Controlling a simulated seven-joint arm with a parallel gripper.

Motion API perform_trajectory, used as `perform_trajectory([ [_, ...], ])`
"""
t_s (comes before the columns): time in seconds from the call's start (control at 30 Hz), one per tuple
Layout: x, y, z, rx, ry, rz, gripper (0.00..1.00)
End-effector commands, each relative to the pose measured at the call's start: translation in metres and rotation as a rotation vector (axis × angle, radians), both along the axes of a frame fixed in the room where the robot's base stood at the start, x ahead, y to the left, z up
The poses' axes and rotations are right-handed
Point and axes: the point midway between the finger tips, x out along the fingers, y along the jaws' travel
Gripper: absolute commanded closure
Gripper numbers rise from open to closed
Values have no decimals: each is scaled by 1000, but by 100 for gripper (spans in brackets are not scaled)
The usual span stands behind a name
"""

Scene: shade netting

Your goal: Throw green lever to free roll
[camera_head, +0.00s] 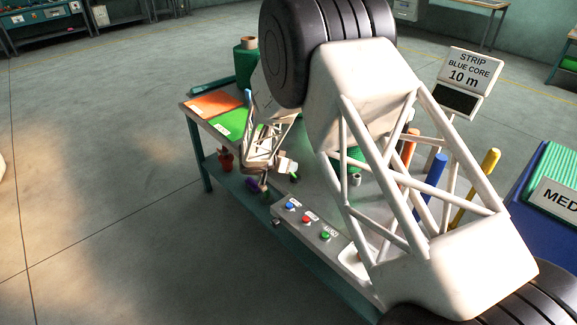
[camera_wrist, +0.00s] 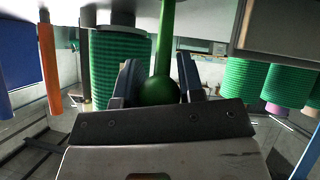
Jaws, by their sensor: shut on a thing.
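In the wrist view, the green lever (camera_wrist: 166,40) is a straight rod ending in a round green knob (camera_wrist: 158,92). My gripper (camera_wrist: 157,77) has its two dark fingers on either side of the knob and is shut on it. In the head view, a small green end (camera_head: 294,178), which looks like the knob, shows beside the pale tip of my arm, above the workbench's front edge. The rest of the lever is hidden there.
The workbench (camera_head: 330,225) carries blue (camera_head: 290,205), red (camera_head: 306,218) and green (camera_head: 325,235) buttons. Orange (camera_head: 212,104) and green (camera_head: 229,123) panels lie at its left. Coloured upright cores stand behind my arm. A sign (camera_head: 470,70) reads "STRIP BLUE CORE 10 m". Open floor lies left.

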Motion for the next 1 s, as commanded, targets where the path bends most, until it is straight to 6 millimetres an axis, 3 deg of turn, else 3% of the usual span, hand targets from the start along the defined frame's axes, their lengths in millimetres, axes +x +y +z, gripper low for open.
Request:
perform_trajectory([
  [0.03,0,1,0,1,0,1,60],
  [0.17,0,1,0,1,0,1,40],
  [0.6,-2,3,3,1,0,1,40],
  [1.0,-25,31,29,2,-2,2,40],
])
